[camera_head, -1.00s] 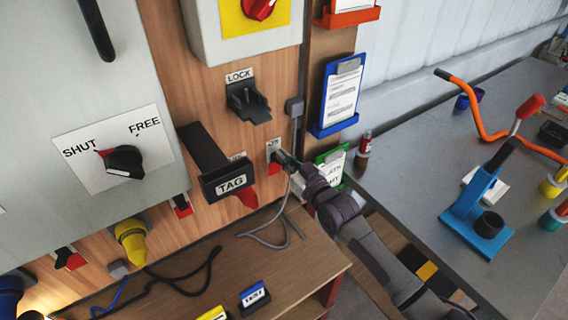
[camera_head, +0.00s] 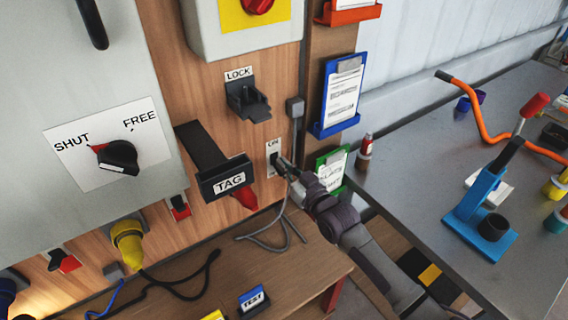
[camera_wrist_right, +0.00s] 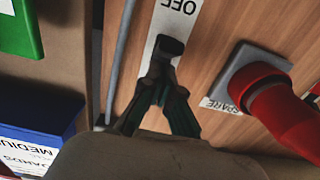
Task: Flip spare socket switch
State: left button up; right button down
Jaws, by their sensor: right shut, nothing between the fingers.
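The spare socket's switch sits on a narrow white plate (camera_head: 271,148) on the wooden panel, right of the TAG holder. In the wrist view the plate (camera_wrist_right: 178,22) shows an upside-down OFF label. My right gripper (camera_head: 280,163) is shut and empty, its fingertips at the lower part of the plate. In the wrist view its dark tips (camera_wrist_right: 167,48) overlap the plate and hide the rocker, so I cannot tell its position. A red plug (camera_wrist_right: 275,108) sits at the grey socket (camera_wrist_right: 240,76) marked SPARE. My left gripper is out of view.
The black TAG holder (camera_head: 226,179) juts out close left of my right gripper. A green clipboard holder (camera_head: 331,168) and a grey cable (camera_head: 278,240) are nearby. A wooden shelf (camera_head: 290,270) lies below, and a grey bench (camera_head: 400,165) stands at right.

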jog(key=r+p+v, duration=0.1)
jog(key=p+v, duration=0.5)
jog(key=v, duration=0.3)
dwell(0.9)
dwell(0.4)
